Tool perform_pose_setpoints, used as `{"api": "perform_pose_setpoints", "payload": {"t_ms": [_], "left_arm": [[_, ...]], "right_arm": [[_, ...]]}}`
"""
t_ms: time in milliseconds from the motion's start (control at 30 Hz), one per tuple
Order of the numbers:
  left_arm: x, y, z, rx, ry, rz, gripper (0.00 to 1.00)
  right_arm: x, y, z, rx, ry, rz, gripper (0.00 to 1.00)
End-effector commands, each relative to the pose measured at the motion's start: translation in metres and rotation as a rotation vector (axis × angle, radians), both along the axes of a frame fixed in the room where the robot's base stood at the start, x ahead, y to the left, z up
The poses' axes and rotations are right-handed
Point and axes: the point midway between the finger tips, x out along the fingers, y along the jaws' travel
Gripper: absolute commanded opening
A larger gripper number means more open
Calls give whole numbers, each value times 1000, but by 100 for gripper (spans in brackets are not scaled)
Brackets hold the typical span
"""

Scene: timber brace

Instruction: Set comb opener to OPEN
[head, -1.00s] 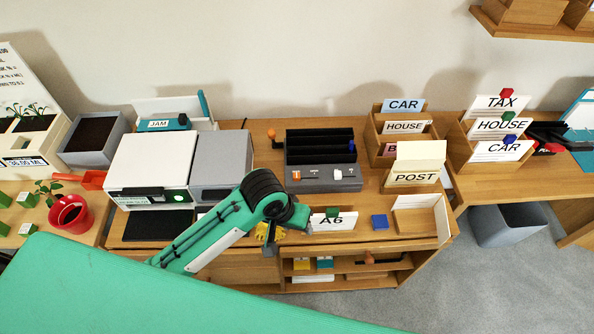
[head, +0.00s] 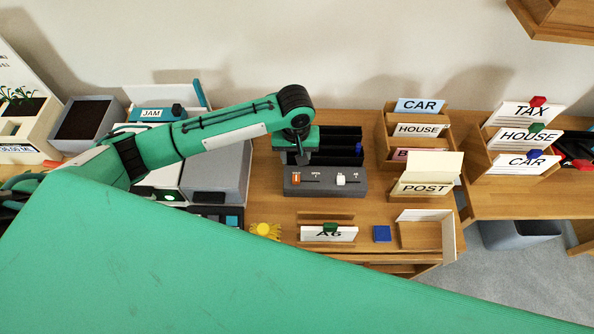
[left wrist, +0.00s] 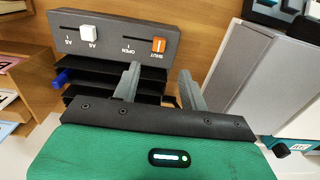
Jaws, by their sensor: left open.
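The comb opener is a dark grey box (head: 325,184) with black slotted racks behind its front panel; it also shows upside down in the left wrist view (left wrist: 110,45). Its orange slider (head: 296,178) sits at the end marked SHUT, in the left wrist view (left wrist: 158,45) too. The OPEN mark is at the slot's other end. A white slider (head: 341,178) sits in a second slot. My left gripper (left wrist: 159,76) is open and empty, its fingers over the racks, close to the panel's orange-slider side. In the head view my left wrist hides part of the racks. My right gripper is not in view.
A grey machine (head: 217,170) stands left of the opener. Wooden card holders (head: 385,150) stand to its right. In front lie a yellow object (head: 265,231), an A6 card stand (head: 328,233), a blue block (head: 382,233) and an open tray (head: 427,232).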

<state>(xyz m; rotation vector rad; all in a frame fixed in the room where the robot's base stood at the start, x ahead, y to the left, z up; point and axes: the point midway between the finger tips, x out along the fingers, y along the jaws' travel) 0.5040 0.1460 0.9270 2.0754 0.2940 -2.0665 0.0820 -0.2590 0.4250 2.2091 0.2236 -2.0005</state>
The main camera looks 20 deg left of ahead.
Motion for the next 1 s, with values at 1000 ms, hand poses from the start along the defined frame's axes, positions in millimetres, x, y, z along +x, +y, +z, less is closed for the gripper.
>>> {"api": "perform_pose_setpoints", "payload": {"t_ms": [1000], "left_arm": [[0, 0, -111, -1, 0, -2, 36]], "right_arm": [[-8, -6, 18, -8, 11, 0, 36]]}}
